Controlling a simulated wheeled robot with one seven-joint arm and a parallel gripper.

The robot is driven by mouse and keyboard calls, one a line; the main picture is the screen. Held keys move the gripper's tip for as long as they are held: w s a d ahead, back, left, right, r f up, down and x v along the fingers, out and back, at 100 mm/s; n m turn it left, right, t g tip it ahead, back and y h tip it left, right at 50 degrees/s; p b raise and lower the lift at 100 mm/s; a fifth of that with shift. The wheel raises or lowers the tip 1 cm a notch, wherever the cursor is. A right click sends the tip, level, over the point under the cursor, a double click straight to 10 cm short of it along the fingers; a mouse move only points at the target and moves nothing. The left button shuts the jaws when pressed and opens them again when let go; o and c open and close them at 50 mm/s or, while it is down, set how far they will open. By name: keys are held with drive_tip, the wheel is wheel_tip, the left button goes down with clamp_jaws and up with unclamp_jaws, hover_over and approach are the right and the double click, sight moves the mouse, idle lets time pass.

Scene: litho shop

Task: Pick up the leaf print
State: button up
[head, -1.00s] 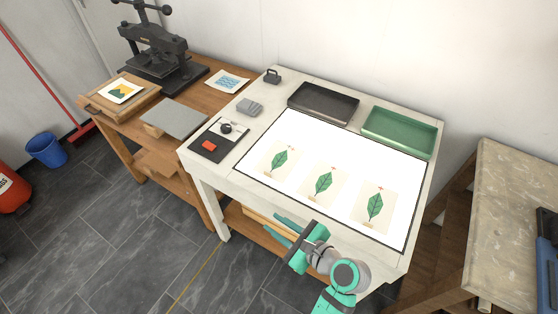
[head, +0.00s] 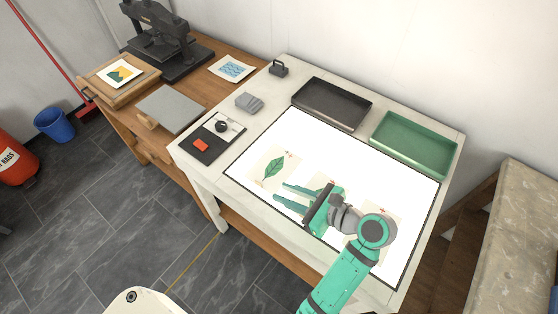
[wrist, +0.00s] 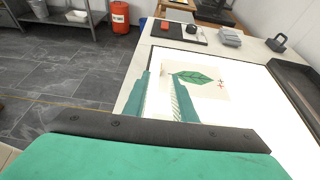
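Three leaf prints lie in a row on the white light panel (head: 257,143). The middle print is mostly hidden by my gripper, and the right print (head: 384,211) is largely covered by my arm. My gripper (head: 280,191) is over the panel's front part, fingers pointing left near the left print. In the wrist view its fingers (wrist: 161,80) are apart with nothing held. Its height above the panel is unclear.
A black tray (head: 332,103) and a green tray (head: 413,144) stand at the table's back. At its left are a grey block (head: 249,103), a dark weight with a handle (head: 279,69) and a dark inking slab (head: 205,150). The wooden bench with a press (head: 158,42) stands left.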

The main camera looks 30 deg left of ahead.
sight(258, 182)
drive_tip(key=x, duration=0.9)
drive_tip(key=shift+w+a+f, duration=0.2)
drive_tip(key=shift+a+f, duration=0.05)
drive_tip(key=shift+f, duration=0.05)
drive_tip(key=shift+w+a+f, duration=0.15)
drive_tip(key=shift+a, duration=0.1)
drive_tip(key=shift+c, duration=0.3)
clamp_jaws()
